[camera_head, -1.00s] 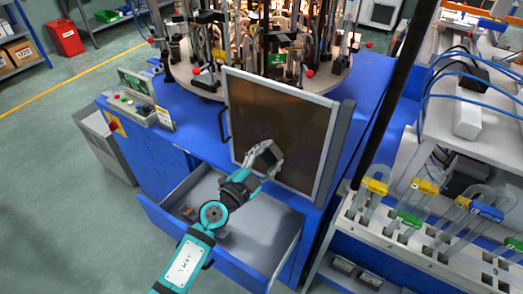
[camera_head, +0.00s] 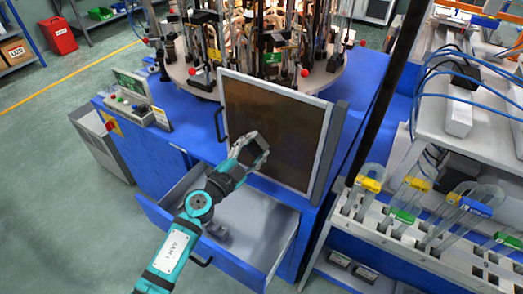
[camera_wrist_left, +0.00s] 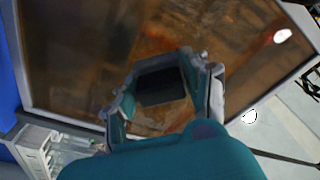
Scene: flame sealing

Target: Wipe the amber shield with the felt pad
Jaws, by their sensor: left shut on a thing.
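The amber shield (camera_head: 290,125) is a brown see-through panel in a light frame, standing upright on the front of the blue machine. It also fills the upper part of the left wrist view (camera_wrist_left: 85,60). My left gripper (camera_head: 255,148) is in front of the shield's lower left part. It is shut on a dark block, the felt pad (camera_wrist_left: 161,86), seen between its fingers in the left wrist view. The pad is at or close to the panel; I cannot tell if it touches. My right gripper is not in view.
An open drawer (camera_head: 262,252) juts out below the shield, under my left arm. A rack of glass tubes with coloured clips (camera_head: 405,215) stands at the right. A round carousel with burners (camera_head: 265,75) is behind the shield. A dark post (camera_head: 385,115) rises right of the shield.

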